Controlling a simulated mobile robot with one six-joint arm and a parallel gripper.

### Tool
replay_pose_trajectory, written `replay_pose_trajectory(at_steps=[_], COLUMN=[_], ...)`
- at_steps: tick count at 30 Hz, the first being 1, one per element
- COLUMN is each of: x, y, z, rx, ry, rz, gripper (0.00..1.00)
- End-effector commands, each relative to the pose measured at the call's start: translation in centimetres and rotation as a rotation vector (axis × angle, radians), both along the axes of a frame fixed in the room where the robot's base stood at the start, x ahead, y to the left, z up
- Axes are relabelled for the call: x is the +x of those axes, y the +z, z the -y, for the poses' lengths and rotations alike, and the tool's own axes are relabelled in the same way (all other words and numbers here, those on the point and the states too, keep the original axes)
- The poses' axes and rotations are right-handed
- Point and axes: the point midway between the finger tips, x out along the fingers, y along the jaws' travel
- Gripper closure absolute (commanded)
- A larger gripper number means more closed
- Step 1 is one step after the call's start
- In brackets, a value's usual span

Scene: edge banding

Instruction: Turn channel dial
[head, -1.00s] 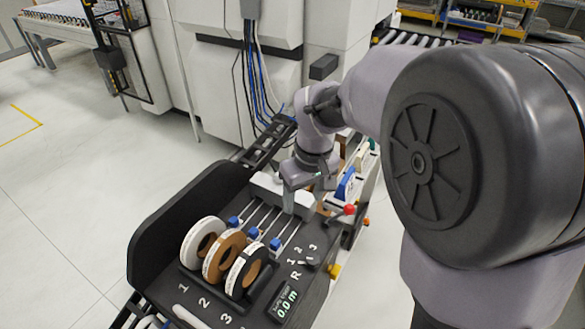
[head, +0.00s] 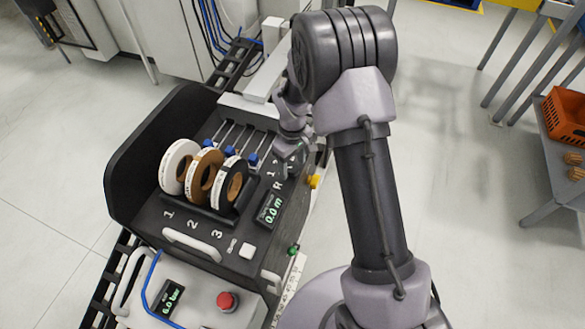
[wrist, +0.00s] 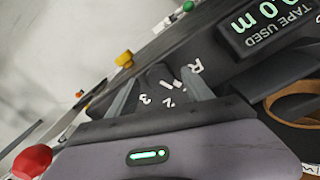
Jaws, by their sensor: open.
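The channel dial sits on the dark panel beside the printed marks R, 1, 2 and 3. In the head view my gripper (head: 288,166) is over that spot and hides the dial. In the wrist view my gripper (wrist: 158,88) has its two grey fingers apart, pointing down at the marks. A dark shape that looks like the dial (wrist: 155,76) shows between the fingertips, next to the marks. I cannot tell which mark it points to or whether the fingers touch it.
White, brown and black tape rolls (head: 233,183) stand left of my gripper. The tape display (head: 270,208) reads 0.0 m. A yellow knob (head: 314,181) is at the panel's right edge. A red ball knob (wrist: 32,160) is near my gripper. A red button (head: 227,301) is at the front.

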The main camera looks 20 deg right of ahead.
Motion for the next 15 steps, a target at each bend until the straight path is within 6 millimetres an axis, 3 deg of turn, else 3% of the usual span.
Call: replay_pose_trajectory(at_steps=[10, 15], x=[0.01, 0.01], y=[-0.56, -0.56], z=[-0.01, -0.01], rx=[0.001, 0.0], ry=[-0.001, -0.001], rz=[0.001, 0.0], gripper=[0.43, 0.76])
